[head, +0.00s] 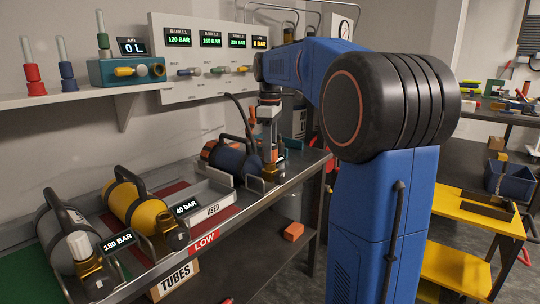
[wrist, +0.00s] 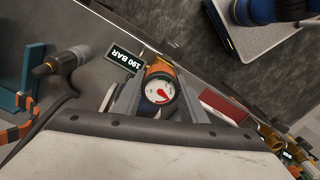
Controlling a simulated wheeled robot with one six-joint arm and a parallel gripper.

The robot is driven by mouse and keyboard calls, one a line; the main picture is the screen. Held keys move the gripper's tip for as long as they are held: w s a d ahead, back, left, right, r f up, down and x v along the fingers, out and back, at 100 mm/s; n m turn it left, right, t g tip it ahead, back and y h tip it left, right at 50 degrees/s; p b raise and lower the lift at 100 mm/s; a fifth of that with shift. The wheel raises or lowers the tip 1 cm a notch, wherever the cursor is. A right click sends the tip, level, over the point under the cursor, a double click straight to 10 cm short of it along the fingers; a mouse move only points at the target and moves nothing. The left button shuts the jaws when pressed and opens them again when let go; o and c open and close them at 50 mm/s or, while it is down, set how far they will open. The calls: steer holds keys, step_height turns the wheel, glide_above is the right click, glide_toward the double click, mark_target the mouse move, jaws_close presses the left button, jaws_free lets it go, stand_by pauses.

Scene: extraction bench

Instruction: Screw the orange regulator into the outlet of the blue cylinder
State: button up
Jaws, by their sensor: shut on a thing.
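The blue cylinder (head: 234,160) lies on the far part of the bench in the head view, with a black handle and its outlet end toward my gripper (head: 268,157). My gripper points down over that end. In the wrist view the orange regulator (wrist: 163,70), with a round white gauge (wrist: 160,91), sits between my fingers, which are shut on it. A display reading 190 BAR (wrist: 124,61) is close beside it. The outlet is hidden behind the gripper and regulator, so I cannot tell whether the threads are engaged.
A yellow cylinder (head: 137,207) and a grey cylinder (head: 64,240) lie nearer on the bench. A dark hose with a grey connector (wrist: 67,61) and a teal bracket (wrist: 32,72) are left of my fingers in the wrist view. A shelf and gauge panel (head: 205,52) stand behind.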

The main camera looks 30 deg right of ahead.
steer(key=m, duration=0.4)
steer(key=shift+m, duration=0.3)
steer(key=m, duration=0.3)
steer(key=shift+m, duration=0.4)
steer(key=m, duration=0.4)
steer(key=shift+m, duration=0.4)
steer(key=m, duration=0.3)
steer(key=shift+m, duration=0.4)
steer(key=o, duration=1.3)
step_height(320, 180, up, 17)
steer(key=shift+r, duration=0.15)
